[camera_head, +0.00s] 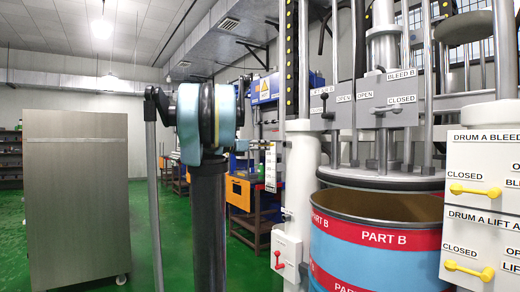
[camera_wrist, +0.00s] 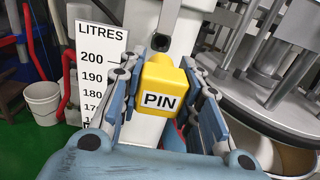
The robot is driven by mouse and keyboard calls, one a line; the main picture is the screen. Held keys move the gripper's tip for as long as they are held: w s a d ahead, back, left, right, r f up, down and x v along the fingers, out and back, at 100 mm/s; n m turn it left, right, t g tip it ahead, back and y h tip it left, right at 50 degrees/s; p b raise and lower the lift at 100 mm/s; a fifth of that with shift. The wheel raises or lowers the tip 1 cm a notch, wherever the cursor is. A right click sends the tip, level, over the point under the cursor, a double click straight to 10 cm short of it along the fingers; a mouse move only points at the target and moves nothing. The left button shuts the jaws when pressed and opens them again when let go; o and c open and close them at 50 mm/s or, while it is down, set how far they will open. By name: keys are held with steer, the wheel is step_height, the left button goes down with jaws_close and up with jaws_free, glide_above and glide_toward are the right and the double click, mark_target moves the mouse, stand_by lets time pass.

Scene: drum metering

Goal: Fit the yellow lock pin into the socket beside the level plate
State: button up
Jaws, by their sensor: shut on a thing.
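The yellow lock pin (camera_wrist: 163,78), a block with a white PIN label, sits between the fingers of my gripper (camera_wrist: 164,88) in the wrist view. The fingers are shut on its two sides. The white level plate (camera_wrist: 97,75), marked LITRES with a scale from 200 downward, stands upright just left of the pin. A narrow white plate that looks like the same one shows in the head view (camera_head: 270,167).
The PART B drum (camera_head: 370,255) stands open under a round follower plate (camera_head: 380,178), right of the white column (camera_head: 300,190). White panels with yellow handles (camera_head: 475,190) are at far right. A steel cabinet (camera_head: 76,190) stands left. A white bucket (camera_wrist: 42,102) is on the green floor.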

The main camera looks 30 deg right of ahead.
mark_target(272, 145)
steer(key=shift+w+d, duration=0.15)
steer(key=shift+d, duration=1.3)
steer(key=shift+w+d, duration=0.1)
steer(key=shift+d, duration=1.35)
steer(key=shift+w+d, duration=0.1)
steer(key=shift+d, duration=1.85)
steer(key=o, duration=1.2)
steer(key=shift+o, duration=0.2)
steer(key=a, duration=1.2)
steer(key=shift+s, duration=0.4)
